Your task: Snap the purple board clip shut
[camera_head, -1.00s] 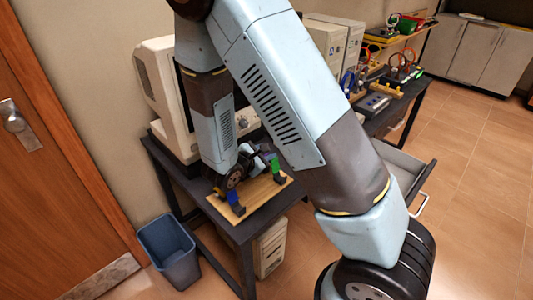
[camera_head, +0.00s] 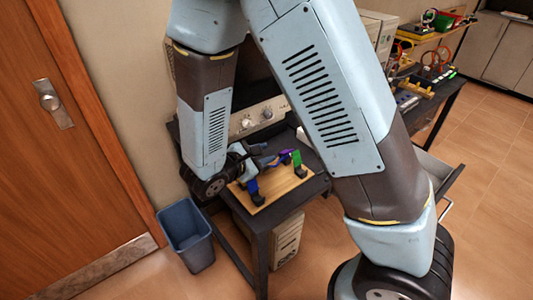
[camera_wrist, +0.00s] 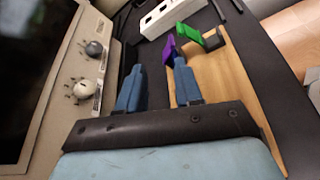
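The purple clip (camera_wrist: 169,50) stands up as a narrow tilted flap at the far left part of the wooden board (camera_wrist: 235,90). In the head view the purple clip (camera_head: 285,155) is a small patch beside the green clip (camera_head: 297,158). My gripper (camera_wrist: 158,64) is open, with its two blue fingers apart and nothing between them. The right fingertip is right in front of the purple flap; I cannot tell whether they touch. The purple clip's base is hidden behind that finger. In the head view my gripper (camera_head: 268,160) is low over the board's back edge.
The green clip (camera_wrist: 189,35) stands just right of the purple one. A blue clip (camera_head: 252,187) stands at the board's near left. A white power strip (camera_wrist: 172,14) lies beyond the board. A beige panel with knobs (camera_wrist: 84,88) rises on the left, close to my left finger.

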